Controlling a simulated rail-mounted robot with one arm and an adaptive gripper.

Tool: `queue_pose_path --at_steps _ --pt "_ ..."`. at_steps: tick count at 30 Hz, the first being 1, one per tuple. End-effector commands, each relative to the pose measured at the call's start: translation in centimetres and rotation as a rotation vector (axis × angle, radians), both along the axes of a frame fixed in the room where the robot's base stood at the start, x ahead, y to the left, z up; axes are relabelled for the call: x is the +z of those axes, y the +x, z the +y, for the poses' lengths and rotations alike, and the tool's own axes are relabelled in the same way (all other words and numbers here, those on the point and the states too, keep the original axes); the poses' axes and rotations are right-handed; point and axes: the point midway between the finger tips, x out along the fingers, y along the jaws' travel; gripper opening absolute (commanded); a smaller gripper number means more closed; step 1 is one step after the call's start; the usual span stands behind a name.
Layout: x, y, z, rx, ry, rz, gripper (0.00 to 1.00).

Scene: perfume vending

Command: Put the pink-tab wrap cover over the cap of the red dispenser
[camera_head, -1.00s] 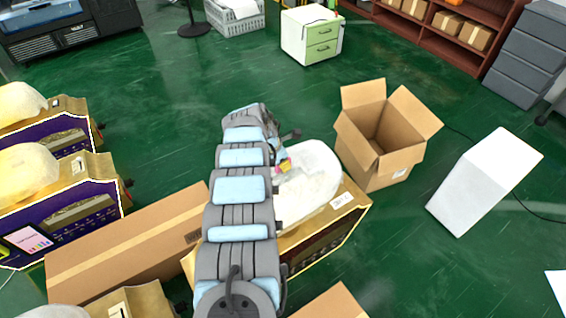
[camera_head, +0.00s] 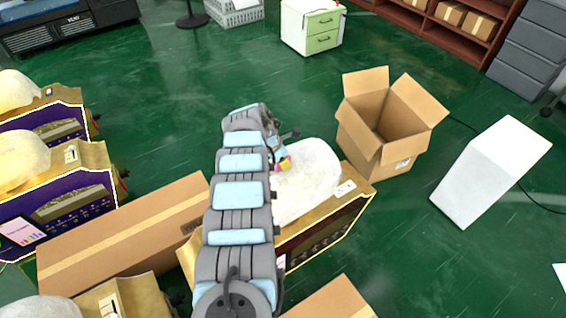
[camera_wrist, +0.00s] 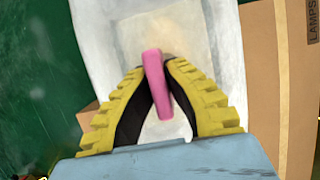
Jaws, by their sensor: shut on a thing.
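The white, translucent wrap cover (camera_head: 312,180) sits at the top of the gold dispenser with a dark reddish side (camera_head: 325,228), right of my arm. In the wrist view, the pale wrap (camera_wrist: 95,30) fills the middle, with its pink tab (camera_wrist: 153,68) upright between my yellow fingers. My gripper (camera_wrist: 155,72) is shut on the pink tab. In the head view, my gripper (camera_head: 283,162) is small and mostly behind my arm. The cap itself is not distinguishable, so I cannot tell whether the wrap fully covers it.
Purple-sided dispensers with pale wrap covers (camera_head: 22,160) stand at left. A long closed carton (camera_head: 120,235) lies beside my arm. An open carton (camera_head: 362,150) and a white slanted block (camera_head: 490,170) stand at right.

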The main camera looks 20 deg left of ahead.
Motion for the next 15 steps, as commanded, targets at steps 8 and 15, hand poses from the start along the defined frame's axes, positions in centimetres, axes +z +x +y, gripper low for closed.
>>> queue_pose_path --at_steps 8,15 --pt "-2.6 0.0 0.0 0.0 -0.001 0.001 0.0" --pt "-4.5 0.0 0.0 0.0 0.0 0.0 0.0"
